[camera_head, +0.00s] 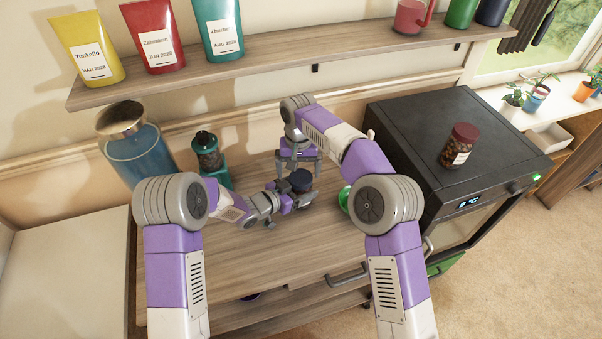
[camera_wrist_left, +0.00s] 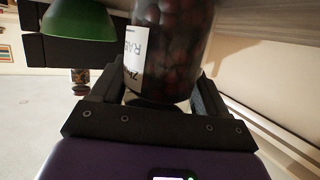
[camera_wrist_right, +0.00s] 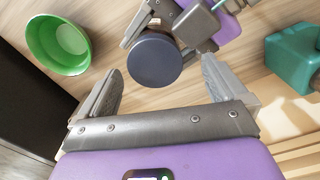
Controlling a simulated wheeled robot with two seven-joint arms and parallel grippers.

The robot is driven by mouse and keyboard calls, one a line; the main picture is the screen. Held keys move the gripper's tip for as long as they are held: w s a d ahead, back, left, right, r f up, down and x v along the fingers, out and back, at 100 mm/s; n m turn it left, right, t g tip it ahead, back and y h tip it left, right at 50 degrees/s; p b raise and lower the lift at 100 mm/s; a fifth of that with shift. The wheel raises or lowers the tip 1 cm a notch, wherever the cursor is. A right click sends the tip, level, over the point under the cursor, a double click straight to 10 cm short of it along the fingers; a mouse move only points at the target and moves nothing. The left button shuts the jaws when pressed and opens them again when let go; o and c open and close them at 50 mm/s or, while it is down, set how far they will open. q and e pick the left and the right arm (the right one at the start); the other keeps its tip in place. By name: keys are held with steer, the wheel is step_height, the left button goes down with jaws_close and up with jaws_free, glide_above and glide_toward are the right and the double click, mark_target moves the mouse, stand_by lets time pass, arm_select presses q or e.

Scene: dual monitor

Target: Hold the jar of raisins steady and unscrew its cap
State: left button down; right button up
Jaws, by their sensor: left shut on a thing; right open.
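The jar of raisins (camera_wrist_left: 172,45) has dark contents and a white label. It fills the upper middle of the left wrist view, and its dark blue cap (camera_wrist_right: 154,60) shows from above in the right wrist view. My left gripper (camera_head: 291,193) is shut around the jar from the left side. My right gripper (camera_head: 299,166) is open and points down over the cap. In the right wrist view its fingers stand apart on either side of the cap.
A green bowl (camera_wrist_right: 60,45) stands close to the jar. A teal grinder (camera_head: 212,160) and a blue canister (camera_head: 140,155) stand at the back left. A black appliance (camera_head: 410,125) on the right bears a red-capped jar (camera_head: 459,146). A shelf (camera_head: 290,60) hangs above. The front counter is clear.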

step_height(320, 180, up, 2)
steer(key=shift+d+r, duration=0.1)
steer(key=shift+c, duration=0.5)
steer(key=m, duration=0.1)
steer(key=r+m, duration=0.1)
steer(key=m, duration=0.1)
steer(key=r+m, duration=0.1)
steer(key=m, duration=0.1)
steer(key=shift+d, duration=0.1)
steer(key=m, duration=0.2)
steer(key=r+m, duration=0.1)
steer(key=shift+m, duration=0.9)
steer(key=shift+f, duration=3.85)
